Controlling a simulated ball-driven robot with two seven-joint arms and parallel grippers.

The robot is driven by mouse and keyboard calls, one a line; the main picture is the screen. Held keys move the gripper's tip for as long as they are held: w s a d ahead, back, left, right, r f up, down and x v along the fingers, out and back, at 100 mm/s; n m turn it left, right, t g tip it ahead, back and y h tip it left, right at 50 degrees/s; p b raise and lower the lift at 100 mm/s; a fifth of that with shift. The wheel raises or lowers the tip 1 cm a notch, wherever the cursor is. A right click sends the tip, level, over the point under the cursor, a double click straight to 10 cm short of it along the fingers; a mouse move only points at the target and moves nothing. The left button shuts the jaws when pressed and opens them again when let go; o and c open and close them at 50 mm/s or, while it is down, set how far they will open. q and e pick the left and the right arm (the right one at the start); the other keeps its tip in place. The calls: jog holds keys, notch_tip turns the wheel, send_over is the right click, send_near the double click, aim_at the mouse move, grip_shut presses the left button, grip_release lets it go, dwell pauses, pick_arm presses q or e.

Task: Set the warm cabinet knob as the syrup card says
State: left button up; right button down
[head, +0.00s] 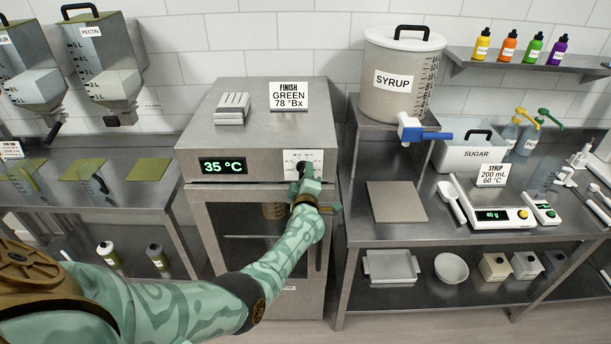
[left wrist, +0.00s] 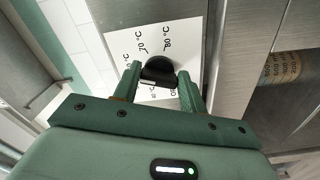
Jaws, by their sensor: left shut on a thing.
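The warm cabinet (head: 255,140) stands in the middle of the head view, its green display (head: 223,166) reading 35 °C. Its black knob (left wrist: 159,71) sits on a white dial plate (head: 318,158) at the upper right of the cabinet front. My left gripper (head: 308,174) is shut on the knob; in the left wrist view its two fingers (left wrist: 158,80) stand on either side of it. Dial marks for 70 °C and 80 °C show beyond the knob. The syrup card (head: 491,175) on the right bench reads SYRUP 200 mL 60 °C. My right gripper is out of view.
A FINISH GREEN 78 °Bx card (head: 289,97) and a small ribbed metal block (head: 233,107) are on the cabinet top. A syrup tank (head: 398,75) with a blue-handled tap stands on a raised stand to the right. A scale (head: 491,214) reads 40 g.

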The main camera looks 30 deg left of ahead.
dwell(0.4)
pick_arm(q)
jog(key=o, duration=1)
jog(key=shift+f, duration=0.1)
